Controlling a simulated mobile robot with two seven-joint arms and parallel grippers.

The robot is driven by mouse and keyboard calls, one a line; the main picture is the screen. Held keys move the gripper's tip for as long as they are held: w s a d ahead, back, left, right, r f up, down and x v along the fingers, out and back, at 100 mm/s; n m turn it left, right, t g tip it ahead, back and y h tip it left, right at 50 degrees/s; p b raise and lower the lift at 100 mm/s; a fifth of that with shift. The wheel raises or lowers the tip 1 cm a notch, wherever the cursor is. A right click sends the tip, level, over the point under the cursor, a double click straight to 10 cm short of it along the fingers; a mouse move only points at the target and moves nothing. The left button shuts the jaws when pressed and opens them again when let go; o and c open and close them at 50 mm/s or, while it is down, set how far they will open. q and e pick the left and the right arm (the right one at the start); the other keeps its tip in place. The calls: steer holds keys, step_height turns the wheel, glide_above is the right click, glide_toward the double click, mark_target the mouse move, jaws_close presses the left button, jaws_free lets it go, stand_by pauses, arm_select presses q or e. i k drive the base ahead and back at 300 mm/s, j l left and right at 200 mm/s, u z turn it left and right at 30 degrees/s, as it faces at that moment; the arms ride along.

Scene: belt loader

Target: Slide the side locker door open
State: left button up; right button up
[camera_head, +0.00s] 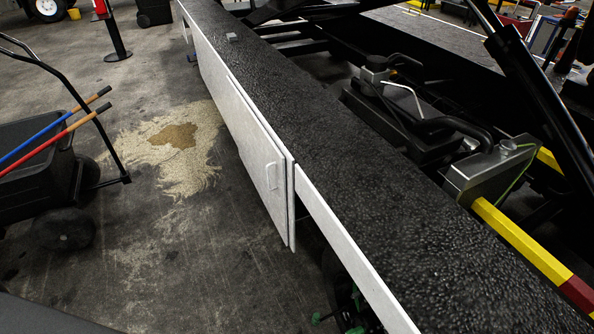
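The side locker door (250,140) is a flat white panel on the long side of the belt loader, in the middle of the head view. It stands slightly proud of the white side skirt (335,235). A small pale upright handle (272,176) sits near its right, nearer end. The door's near edge ends beside a dark gap below the skirt. I see no opening behind the door from this angle and cannot tell how far it is open. Neither of my grippers is in view.
The loader's black textured deck (350,150) runs along the door's top. A black cart (35,165) with blue and red poles stands at left. Sandy granules with a dark wet patch (175,135) lie on the floor. Floor beside the door is otherwise clear.

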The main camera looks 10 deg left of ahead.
mark_target(265, 165)
steer(key=i+j+z, duration=0.2)
steer(key=j, duration=0.2)
steer(key=i+j+z, duration=0.25)
steer(key=j, duration=0.2)
steer(key=i+j, duration=0.15)
steer(key=j, duration=0.15)
steer(key=i+j, duration=0.25)
steer(key=j, duration=0.3)
